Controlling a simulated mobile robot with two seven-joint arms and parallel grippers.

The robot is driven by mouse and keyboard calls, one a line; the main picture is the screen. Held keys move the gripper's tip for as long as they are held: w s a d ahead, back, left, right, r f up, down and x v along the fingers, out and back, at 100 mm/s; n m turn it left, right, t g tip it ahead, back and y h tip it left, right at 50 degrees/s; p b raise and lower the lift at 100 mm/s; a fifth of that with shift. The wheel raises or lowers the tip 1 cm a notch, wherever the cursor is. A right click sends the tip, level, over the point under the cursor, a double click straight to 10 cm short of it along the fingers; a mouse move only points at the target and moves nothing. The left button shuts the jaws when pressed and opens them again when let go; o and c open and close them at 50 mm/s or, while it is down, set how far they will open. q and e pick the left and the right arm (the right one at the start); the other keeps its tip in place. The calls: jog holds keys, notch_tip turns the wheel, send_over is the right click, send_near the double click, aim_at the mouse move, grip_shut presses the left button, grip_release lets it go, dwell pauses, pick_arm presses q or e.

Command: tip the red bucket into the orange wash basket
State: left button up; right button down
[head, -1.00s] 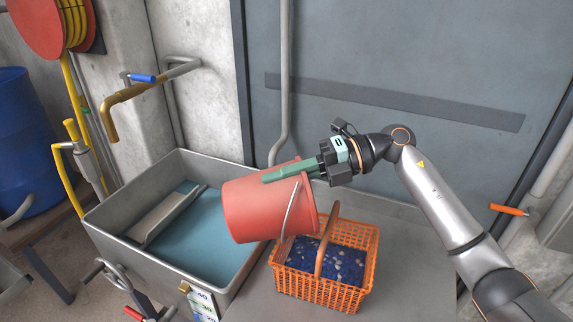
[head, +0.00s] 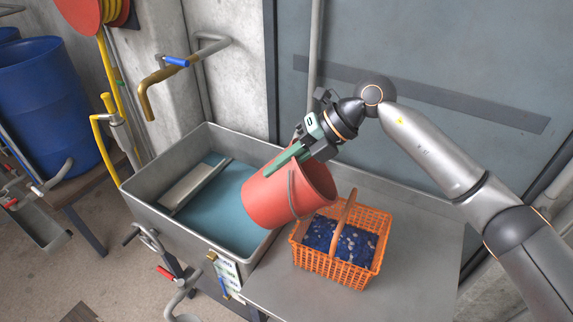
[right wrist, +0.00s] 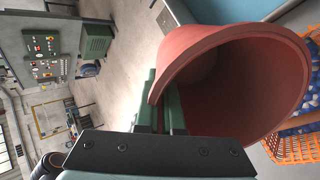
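The red bucket (head: 275,198) is held tilted on its side above the sink's right edge and the basket's left side. Its mouth faces right and somewhat up. My right gripper (head: 283,160) is shut on the bucket's rim at its upper side. The right wrist view shows the green fingers (right wrist: 160,100) at the rim and the bucket's inside (right wrist: 225,90), where I see only bare red wall. The orange wash basket (head: 338,268) stands upright below and right of the bucket, with blue pieces and pale pebbles in it. My left gripper is not in view.
A steel sink (head: 160,215) with blue-green water stands left of the basket. The metal table (head: 420,250) is clear right of the basket. A brass tap (head: 146,100) with a blue lever is on the wall behind the sink. A blue barrel (head: 55,110) stands far left.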

jog(key=shift+a+r+h, duration=0.15)
jog(key=shift+a+h, duration=0.55)
jog(key=shift+h, duration=0.4)
jog(key=shift+a+r+h, duration=0.2)
jog(key=shift+r+h, duration=0.1)
jog(key=shift+h, duration=0.8)
jog(key=shift+a+r+h, duration=0.15)
jog(key=shift+a+h, duration=0.05)
jog(key=shift+h, duration=1)
jog(key=shift+d+r+h, duration=0.2)
jog(key=shift+r+h, duration=0.55)
jog(key=shift+r, duration=0.25)
jog(key=shift+d+r+h, duration=0.2)
jog(key=shift+r+h, duration=0.55)
jog(key=shift+r, duration=0.2)
jog(key=shift+s, duration=0.1)
jog(key=shift+s+a+b, duration=0.15)
jog(key=shift+s+b, duration=0.15)
jog(key=s+a+r+b, duration=0.1)
jog(key=s+r+b, duration=0.1)
jog(key=s, duration=0.5)
jog(key=shift+a+r, duration=0.2)
jog(key=shift+r, duration=0.25)
